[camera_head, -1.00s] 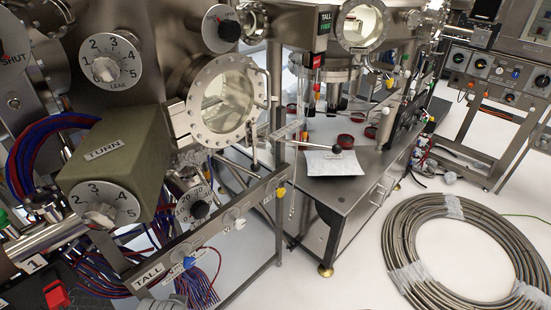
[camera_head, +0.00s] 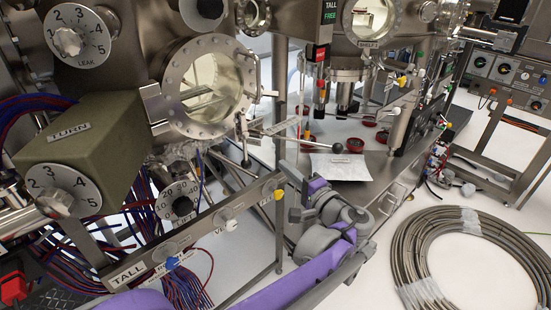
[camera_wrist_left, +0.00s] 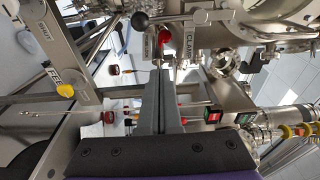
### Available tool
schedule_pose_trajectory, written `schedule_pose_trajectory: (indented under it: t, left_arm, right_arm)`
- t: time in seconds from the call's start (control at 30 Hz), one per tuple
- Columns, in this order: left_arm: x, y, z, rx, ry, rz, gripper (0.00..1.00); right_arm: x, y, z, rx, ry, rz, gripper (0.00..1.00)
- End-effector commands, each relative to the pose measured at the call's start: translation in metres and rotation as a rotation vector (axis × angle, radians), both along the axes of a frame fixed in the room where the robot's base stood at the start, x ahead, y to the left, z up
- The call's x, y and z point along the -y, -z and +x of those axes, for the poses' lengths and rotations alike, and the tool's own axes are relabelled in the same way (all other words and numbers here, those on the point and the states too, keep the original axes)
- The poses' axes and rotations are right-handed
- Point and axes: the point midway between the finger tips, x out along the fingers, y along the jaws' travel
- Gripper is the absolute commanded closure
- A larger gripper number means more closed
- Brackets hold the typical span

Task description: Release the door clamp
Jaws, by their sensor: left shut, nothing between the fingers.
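The round door (camera_head: 170,72) with its glass window is on the chamber front at the upper left of the head view. Small metal fittings (camera_head: 243,127) sit at its lower right rim. My left gripper (camera_head: 284,167) is shut and empty, below and right of the door. In the wrist view its fingertips (camera_wrist_left: 160,70) lie near the red knob; I cannot tell whether they touch anything. My right gripper is not in view.
A rod with a black ball end (camera_head: 338,148) reaches over the bench with a white sheet (camera_head: 340,168). A metal rail (camera_head: 205,222) with labels and knobs runs below the door. A TURN box (camera_head: 80,150) stands at left. A coiled hose (camera_head: 480,250) lies on the floor at right.

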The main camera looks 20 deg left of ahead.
Motion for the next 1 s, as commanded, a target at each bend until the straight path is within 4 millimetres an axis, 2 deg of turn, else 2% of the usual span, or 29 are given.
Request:
schedule_pose_trajectory:
  t: [0.33,0.47,0.93,1.0]
  left_arm:
    - [0.000,-0.001,0.001,0.002,0.000,0.003,1.00]
    - [-0.008,-0.001,0.005,0.002,-0.001,0.003,1.00]
    - [-0.089,-0.001,0.052,0.002,-0.003,0.003,1.00]
    - [-0.089,-0.001,0.038,0.001,0.001,0.002,1.00]
  right_arm:
    - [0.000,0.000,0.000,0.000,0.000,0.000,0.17]
    - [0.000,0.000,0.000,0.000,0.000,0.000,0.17]
    - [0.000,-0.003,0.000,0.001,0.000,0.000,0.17]
    - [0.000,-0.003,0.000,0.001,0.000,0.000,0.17]
